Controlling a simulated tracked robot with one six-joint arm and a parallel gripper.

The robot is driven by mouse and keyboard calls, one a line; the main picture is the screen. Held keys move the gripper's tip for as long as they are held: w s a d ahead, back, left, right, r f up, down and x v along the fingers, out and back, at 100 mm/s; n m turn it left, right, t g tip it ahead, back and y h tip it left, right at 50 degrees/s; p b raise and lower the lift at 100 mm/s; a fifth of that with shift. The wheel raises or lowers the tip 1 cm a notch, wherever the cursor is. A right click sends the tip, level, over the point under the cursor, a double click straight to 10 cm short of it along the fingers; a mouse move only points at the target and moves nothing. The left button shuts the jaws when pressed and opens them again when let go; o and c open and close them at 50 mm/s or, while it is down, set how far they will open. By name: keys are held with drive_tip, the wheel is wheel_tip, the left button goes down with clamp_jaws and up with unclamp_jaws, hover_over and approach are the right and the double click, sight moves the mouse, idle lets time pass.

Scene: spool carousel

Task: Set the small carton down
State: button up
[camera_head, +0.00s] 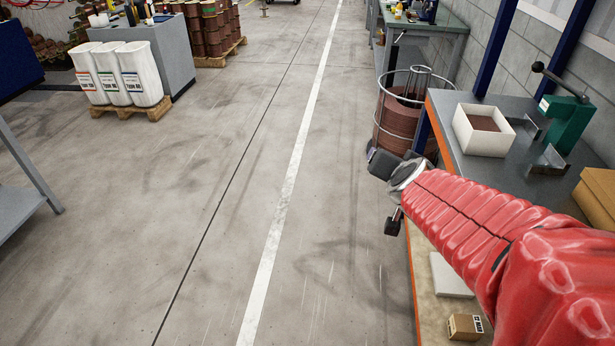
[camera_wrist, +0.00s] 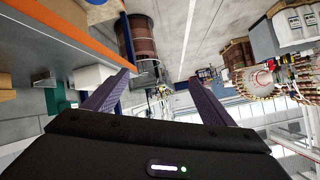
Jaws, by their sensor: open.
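A small brown carton (camera_head: 464,327) with a black-and-white label rests on the lower wooden shelf (camera_head: 425,290) of the workbench, at the bottom of the head view. My gripper (camera_head: 386,196) is at the end of my red-sleeved arm, out over the aisle beyond the bench's left edge, well apart from the carton. In the wrist view my gripper (camera_wrist: 159,77) has its two fingers spread wide with nothing between them. I cannot make out the small carton in the wrist view.
A white box (camera_head: 485,130), a green press (camera_head: 567,118) and a larger tan box (camera_head: 597,196) stand on the bench top. A flat pale slab (camera_head: 450,275) lies near the carton. A wire-caged copper spool (camera_head: 397,122) stands behind my gripper. The aisle floor left is clear.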

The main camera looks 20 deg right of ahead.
drive_tip(key=s+a+n+y, duration=0.1)
drive_tip(key=a+n+y, duration=0.2)
drive_tip(key=a, duration=0.6)
drive_tip(key=s+a+f+n+g+y, duration=0.1)
drive_tip(key=s+a+n+g, duration=0.1)
drive_tip(key=s, duration=0.6)
drive_tip(key=s+a+f+n+g+y, duration=0.1)
drive_tip(key=s+a+n+g, duration=0.2)
drive_tip(key=s+a, duration=0.4)
drive_tip(key=shift+s+a+n+g, duration=0.3)
drive_tip(key=shift+s+n, duration=0.1)
drive_tip(key=shift+n, duration=0.2)
drive_tip(key=shift+c, duration=0.4)
